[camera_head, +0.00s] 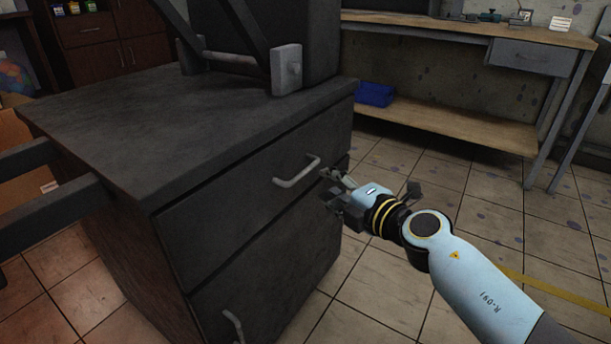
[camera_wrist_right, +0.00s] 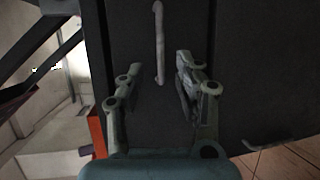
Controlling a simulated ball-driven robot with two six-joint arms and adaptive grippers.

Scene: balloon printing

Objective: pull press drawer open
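The press drawer (camera_head: 255,180) is the upper drawer of a dark cabinet. It looks closed, with its front flush with the cabinet. Its pale bar handle (camera_head: 297,172) sticks out of the front; in the right wrist view the handle (camera_wrist_right: 159,45) stands upright in the picture, ahead of the fingers. My right gripper (camera_head: 327,184) is just right of the handle and apart from it. My left gripper is not in view.
A lower drawer handle (camera_head: 233,325) shows below. A dark press (camera_head: 262,40) with a frame stands on the cabinet top. A workbench (camera_head: 440,118) with a blue bin (camera_head: 375,94) on its low shelf is behind. Tiled floor (camera_head: 400,290) right of the cabinet is free.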

